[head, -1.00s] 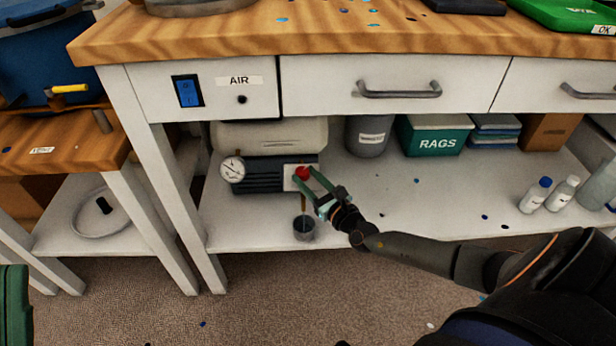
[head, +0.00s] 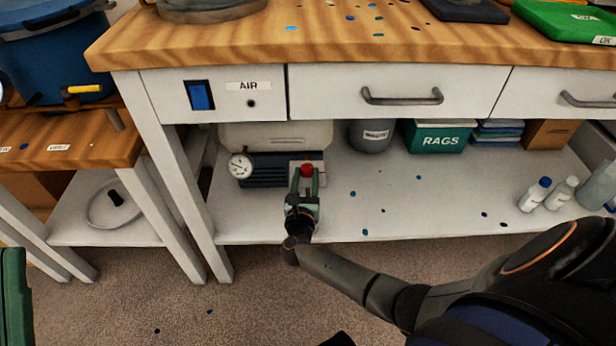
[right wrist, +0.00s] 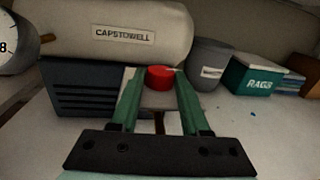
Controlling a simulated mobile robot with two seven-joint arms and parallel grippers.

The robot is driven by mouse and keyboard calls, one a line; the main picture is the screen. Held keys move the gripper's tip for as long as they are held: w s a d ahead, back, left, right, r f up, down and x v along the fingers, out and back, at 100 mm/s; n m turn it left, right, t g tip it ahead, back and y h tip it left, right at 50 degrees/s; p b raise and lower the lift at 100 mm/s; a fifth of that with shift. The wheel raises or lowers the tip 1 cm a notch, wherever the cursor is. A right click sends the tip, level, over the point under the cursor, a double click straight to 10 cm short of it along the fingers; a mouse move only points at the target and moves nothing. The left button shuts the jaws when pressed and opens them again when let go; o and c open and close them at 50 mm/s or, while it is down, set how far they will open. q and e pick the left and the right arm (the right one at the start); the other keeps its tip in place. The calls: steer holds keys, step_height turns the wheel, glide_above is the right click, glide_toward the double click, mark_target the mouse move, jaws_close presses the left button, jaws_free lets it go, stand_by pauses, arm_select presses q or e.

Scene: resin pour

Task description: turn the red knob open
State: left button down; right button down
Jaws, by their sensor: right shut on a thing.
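The red knob (head: 307,169) sits on the pale front part of the pump unit (head: 268,178) on the lower shelf. It also shows in the right wrist view (right wrist: 160,78), between the tips of two green fingers. My right gripper (head: 306,177) reaches in from the front, with one finger on each side of the knob, and is shut on it. The knob's lower part and its stem are partly hidden. A round gauge (head: 240,166) is on the pump's left end. My left gripper does not show clearly.
A beige tank (right wrist: 120,35) lies above the pump unit. A grey waste bin (head: 371,136) and a green rags box (head: 437,139) stand to the right on the shelf (head: 420,205). The bench drawers overhang the shelf. Bottles (head: 535,194) stand far right.

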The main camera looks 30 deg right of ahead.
steer(key=shift+m+g+h, duration=0.5)
steer(key=shift+h, duration=0.1)
steer(key=shift+c, duration=1.9)
jaws_free()
steer(key=shift+w, duration=0.1)
